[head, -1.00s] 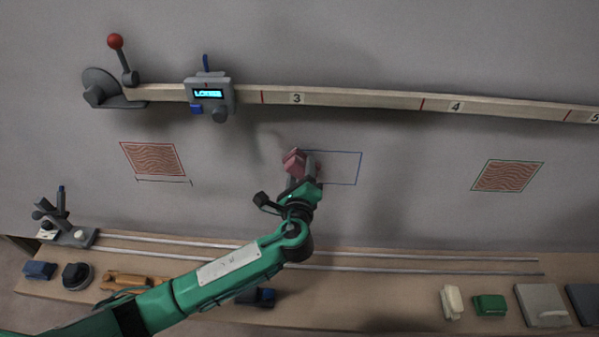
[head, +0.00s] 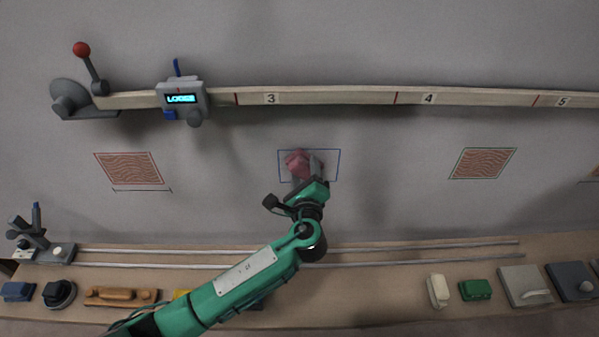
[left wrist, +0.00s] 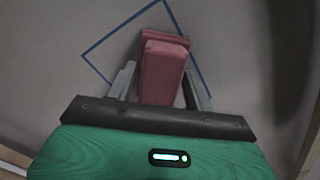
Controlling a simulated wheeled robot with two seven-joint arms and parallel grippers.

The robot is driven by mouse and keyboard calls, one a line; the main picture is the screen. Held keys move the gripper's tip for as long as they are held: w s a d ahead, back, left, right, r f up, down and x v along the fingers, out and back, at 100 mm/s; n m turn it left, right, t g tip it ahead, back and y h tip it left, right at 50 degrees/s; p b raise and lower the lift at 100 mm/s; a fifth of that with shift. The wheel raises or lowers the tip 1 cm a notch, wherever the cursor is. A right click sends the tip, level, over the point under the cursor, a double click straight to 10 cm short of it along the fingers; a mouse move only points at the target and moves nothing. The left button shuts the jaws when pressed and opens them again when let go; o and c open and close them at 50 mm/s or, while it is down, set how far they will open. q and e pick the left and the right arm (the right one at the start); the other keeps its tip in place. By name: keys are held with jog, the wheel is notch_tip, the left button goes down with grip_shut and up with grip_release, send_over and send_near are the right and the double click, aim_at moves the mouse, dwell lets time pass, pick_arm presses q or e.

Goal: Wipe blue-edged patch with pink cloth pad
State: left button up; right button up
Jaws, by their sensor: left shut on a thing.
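The pink cloth pad (head: 298,162) is held between the fingers of my left gripper (head: 311,172), which is shut on its block-shaped grip. The pad is over the left and middle part of the blue-edged patch (head: 333,152) on the grey wall. The visible inside of the patch is plain grey, with no wavy marks. In the left wrist view the pad (left wrist: 163,72) stands between the two fingers, with the blue outline (left wrist: 120,28) around it. I cannot tell whether its face touches the wall. My right gripper is not in view.
A wooden rail (head: 330,96) with numbers crosses above, carrying a lit display box (head: 182,98). Wavy red patches flank at left (head: 129,169) and right (head: 483,163). Below, a bench (head: 380,285) holds two thin rods, an orange-brown block (head: 121,296), and a green block (head: 476,289).

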pick_arm(q)
jog(key=shift+d+b, duration=0.9)
jog(key=shift+d, duration=3.4)
jog(key=o, duration=0.4)
jog(key=c, duration=0.4)
jog(key=shift+s, duration=0.15)
jog(key=shift+s+p, duration=0.35)
jog(key=shift+s, duration=0.1)
jog(key=shift+s, duration=0.3)
jog(key=s+p, duration=0.1)
jog(key=s, duration=0.3)
jog(key=shift+s+r+p, duration=0.1)
jog(key=shift+s+p, duration=0.1)
jog(key=shift+p, duration=0.2)
